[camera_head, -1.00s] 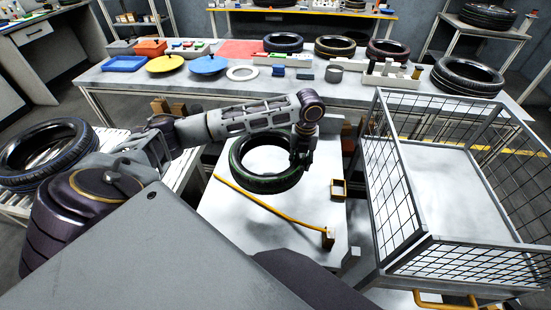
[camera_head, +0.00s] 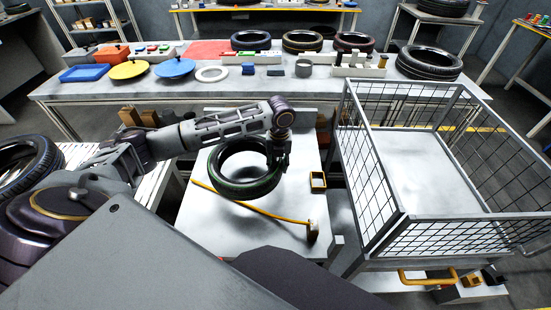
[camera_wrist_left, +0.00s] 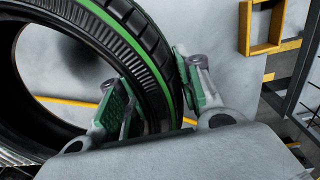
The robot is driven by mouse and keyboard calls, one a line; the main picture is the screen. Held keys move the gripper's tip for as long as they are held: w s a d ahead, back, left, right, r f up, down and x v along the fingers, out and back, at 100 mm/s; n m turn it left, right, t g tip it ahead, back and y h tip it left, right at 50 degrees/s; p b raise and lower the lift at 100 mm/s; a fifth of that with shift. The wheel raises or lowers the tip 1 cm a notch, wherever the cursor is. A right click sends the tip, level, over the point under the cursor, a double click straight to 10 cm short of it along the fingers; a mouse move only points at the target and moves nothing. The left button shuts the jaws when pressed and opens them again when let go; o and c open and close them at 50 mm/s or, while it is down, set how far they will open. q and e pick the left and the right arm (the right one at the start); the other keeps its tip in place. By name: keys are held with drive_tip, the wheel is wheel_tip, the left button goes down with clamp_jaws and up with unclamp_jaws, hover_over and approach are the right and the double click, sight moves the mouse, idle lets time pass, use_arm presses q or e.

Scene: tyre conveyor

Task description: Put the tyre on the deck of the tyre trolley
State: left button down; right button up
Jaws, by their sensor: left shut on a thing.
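The black tyre with a green stripe (camera_head: 240,188) is over the pale platform (camera_head: 268,235), slightly tilted, apparently raised with a shadow below. My left gripper (camera_head: 277,160) is shut on its right side. In the left wrist view, the fingers (camera_wrist_left: 155,90) pinch the wall of the tyre (camera_wrist_left: 150,60), one finger inside the ring and one outside. The tyre trolley (camera_head: 385,225) stands to the right with mesh sides. Its pale deck (camera_head: 430,175) is bare, and the tyre is apart from it. My right gripper is not in view.
A yellow bar (camera_head: 250,208) and a small yellow-edged box (camera_head: 318,181) are on the platform beside the tyre. The trolley's near mesh panel (camera_head: 373,185) stands between tyre and deck. Another tyre (camera_head: 25,165) is at left. A long bench (camera_head: 300,88) behind holds several tyres and parts.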

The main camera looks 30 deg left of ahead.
use_arm(q)
drive_tip(key=shift+f, duration=0.65)
drive_tip(key=shift+f, duration=2.5)
drive_tip(key=c, duration=1)
unclamp_jaws()
drive_tip(key=shift+f, duration=0.1)
drive_tip(key=shift+o, duration=0.2)
wheel_tip(320, 180, up, 12)
drive_tip(key=shift+d+r, duration=0.1)
drive_tip(key=shift+d, duration=0.05)
